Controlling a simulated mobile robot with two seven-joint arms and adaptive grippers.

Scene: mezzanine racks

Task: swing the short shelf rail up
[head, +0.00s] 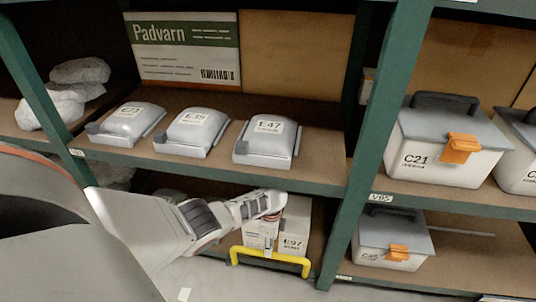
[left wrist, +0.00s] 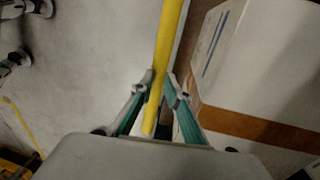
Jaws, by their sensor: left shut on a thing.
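The short shelf rail (head: 290,259) is a yellow bar with bent ends at the front of the lower shelf, low in the middle of the head view. It stands in front of a pale box marked E97 (head: 294,222). My left gripper (head: 269,245) reaches down to the middle of the rail. In the left wrist view the yellow rail (left wrist: 171,35) runs between the two fingers of my left gripper (left wrist: 160,88), which is shut on it. The wrist and fingers hide part of the rail and box. My right gripper is not in view.
Above the rail is the edge of the upper shelf (head: 215,166), carrying grey-lidded bins (head: 267,143). A green rack post (head: 369,140) stands to the right. Beyond it are lidded boxes with orange latches (head: 447,150). Pale floor lies in front.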

